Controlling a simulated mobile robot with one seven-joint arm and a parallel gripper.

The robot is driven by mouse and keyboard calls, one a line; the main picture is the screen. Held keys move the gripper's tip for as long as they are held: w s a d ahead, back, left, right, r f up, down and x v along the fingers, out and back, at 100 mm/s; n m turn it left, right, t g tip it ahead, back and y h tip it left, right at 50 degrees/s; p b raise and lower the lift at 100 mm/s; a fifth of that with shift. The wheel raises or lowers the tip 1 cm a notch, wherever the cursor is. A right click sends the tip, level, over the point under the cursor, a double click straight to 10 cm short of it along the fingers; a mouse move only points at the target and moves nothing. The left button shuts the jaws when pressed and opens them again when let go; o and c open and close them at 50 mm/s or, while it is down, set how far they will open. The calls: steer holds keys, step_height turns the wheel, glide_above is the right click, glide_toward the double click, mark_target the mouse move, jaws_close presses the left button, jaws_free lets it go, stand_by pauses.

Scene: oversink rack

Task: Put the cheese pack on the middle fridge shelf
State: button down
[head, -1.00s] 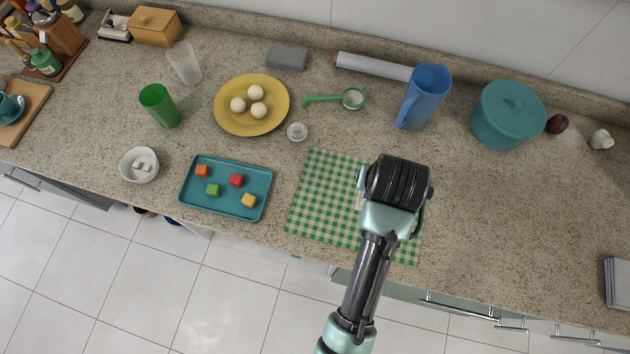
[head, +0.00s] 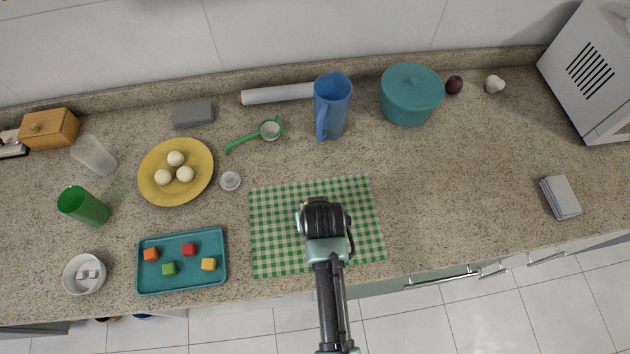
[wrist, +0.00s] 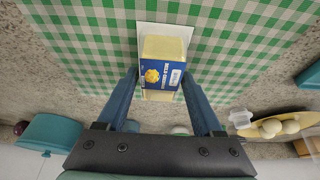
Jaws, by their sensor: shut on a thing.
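The cheese pack (wrist: 165,50) is a yellow block with a blue printed label, and a white flat sheet shows around its far end. In the wrist view it lies between the two blue fingers of my gripper (wrist: 160,85), which is shut on it. In the head view my gripper (head: 323,212) is over the green-and-white checked mat (head: 270,240), and my arm hides most of the pack. I cannot tell whether the pack touches the mat. The fridge and its middle shelf are not in view.
A teal tray (head: 215,284) with small coloured cubes and a yellow plate (head: 150,190) with white balls stand left. A blue jug (head: 331,105) and teal pot (head: 411,95) stand behind. A white appliance (head: 590,65) is at the right. The counter right of the mat is mostly clear.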

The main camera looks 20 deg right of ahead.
steer(key=shift+r, duration=0.1)
steer(key=shift+c, duration=0.2)
jaws_free()
steer(key=shift+f, duration=0.2)
steer(key=v, duration=1.2)
steer(key=shift+s+r, duration=0.1)
steer(key=shift+r, duration=0.05)
